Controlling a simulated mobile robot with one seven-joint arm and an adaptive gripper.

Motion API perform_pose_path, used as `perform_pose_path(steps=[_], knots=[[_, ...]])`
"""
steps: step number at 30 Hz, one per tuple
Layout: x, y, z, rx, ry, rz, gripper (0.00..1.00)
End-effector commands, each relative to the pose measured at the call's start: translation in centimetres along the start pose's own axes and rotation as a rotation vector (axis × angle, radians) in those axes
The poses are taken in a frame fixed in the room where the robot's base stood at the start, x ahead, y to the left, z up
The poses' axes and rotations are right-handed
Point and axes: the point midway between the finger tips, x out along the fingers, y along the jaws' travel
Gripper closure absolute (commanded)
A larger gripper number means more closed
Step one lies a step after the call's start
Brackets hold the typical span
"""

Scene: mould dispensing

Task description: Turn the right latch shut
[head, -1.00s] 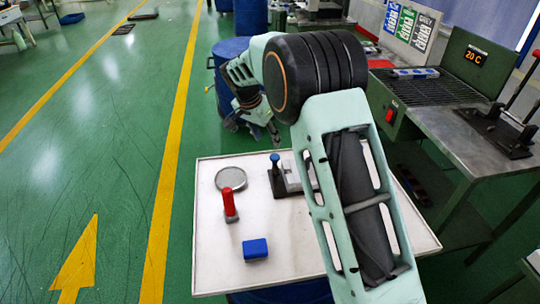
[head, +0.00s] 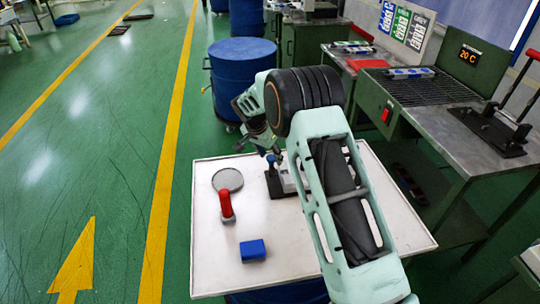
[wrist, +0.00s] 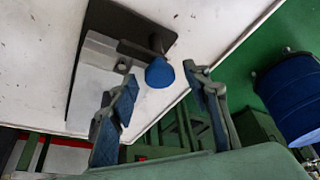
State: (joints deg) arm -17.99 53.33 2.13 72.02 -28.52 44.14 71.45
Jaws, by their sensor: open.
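A latch with a blue knob (head: 271,158) stands on a small black fixture (head: 275,188) holding a pale metal block, on the white table. In the wrist view the blue knob (wrist: 160,73) sits at the end of a dark bar beside the metal block (wrist: 97,85). My gripper (head: 258,148) is over the fixture, with its fingers apart. In the wrist view my gripper (wrist: 161,78) has one finger on each side of the knob, with gaps showing. My arm hides the fixture's right side in the head view, so a second latch cannot be seen.
A blue drum (head: 240,75) stands behind. A green-sided bench (head: 440,130) is at right. The table's front left is clear.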

Motion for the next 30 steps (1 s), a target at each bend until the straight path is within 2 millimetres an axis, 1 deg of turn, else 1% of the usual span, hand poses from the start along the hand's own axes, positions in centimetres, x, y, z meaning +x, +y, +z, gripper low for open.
perform_pose_path(steps=[2, 5, 12, 14, 23, 30], knots=[[-0.01, -0.01, 0.01, 0.0, 0.0, 0.0, 0.56], [-0.02, -0.01, 0.02, 0.0, 0.0, 0.0, 0.66], [-0.04, -0.01, 0.02, 0.0, 0.0, 0.0, 0.93], [-0.04, -0.01, 0.03, 0.0, 0.0, 0.0, 0.97], [0.09, 0.07, 0.09, -0.038, -0.001, -0.017, 0.97], [0.18, 0.22, 0.09, -0.169, 0.0, -0.072, 0.97]])
